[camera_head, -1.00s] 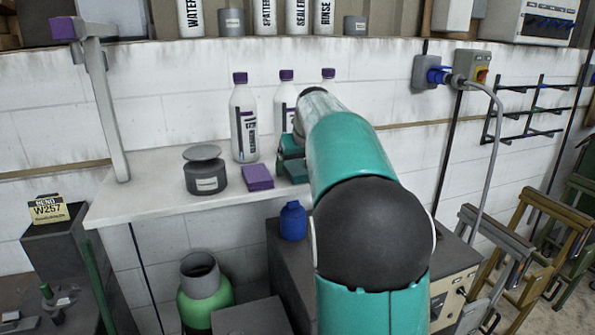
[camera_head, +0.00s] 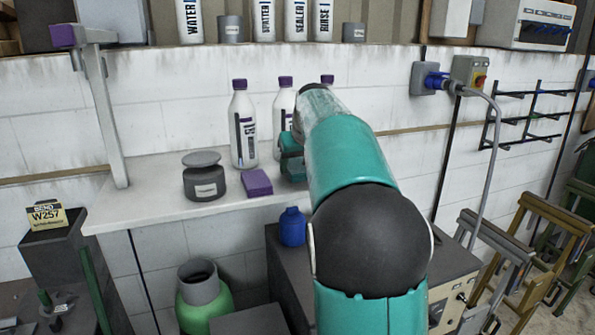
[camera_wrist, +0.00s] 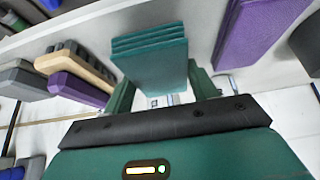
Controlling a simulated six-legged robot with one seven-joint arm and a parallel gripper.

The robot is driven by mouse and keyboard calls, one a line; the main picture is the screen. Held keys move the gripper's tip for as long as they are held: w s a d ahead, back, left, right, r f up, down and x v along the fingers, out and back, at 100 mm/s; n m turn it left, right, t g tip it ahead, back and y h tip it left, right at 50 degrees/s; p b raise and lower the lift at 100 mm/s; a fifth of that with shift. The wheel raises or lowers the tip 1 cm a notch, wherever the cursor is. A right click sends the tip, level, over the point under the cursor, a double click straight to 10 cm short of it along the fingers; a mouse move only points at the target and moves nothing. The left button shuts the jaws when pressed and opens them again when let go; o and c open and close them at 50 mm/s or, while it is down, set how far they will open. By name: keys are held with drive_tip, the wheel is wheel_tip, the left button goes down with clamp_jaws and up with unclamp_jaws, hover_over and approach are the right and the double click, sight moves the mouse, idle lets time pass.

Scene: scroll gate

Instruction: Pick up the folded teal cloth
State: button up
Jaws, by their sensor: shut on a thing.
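The folded teal cloth (camera_wrist: 150,58) shows in the wrist view as a stack of layered folds. It sits between the two green fingers of my gripper (camera_wrist: 160,88), which is shut on it. In the head view my gripper (camera_head: 291,156) is over the right part of the white shelf, beside a purple folded piece. There my teal arm hides part of the gripper, and I cannot clearly tell cloth from gripper.
The purple folded piece (camera_head: 257,183) lies on the shelf (camera_head: 150,190) just left of my gripper. A dark lidded pot (camera_head: 204,178) stands further left. White bottles with purple caps (camera_head: 243,125) stand close behind. A blue bottle (camera_head: 292,227) is below the shelf edge.

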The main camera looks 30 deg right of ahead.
drive_tip(key=s+a+r, duration=0.7)
drive_tip(key=a+r, duration=0.4)
drive_tip(key=a, duration=0.1)
drive_tip(key=shift+s, duration=0.15)
drive_tip(key=o, duration=0.3)
drive_tip(key=shift+c, duration=1)
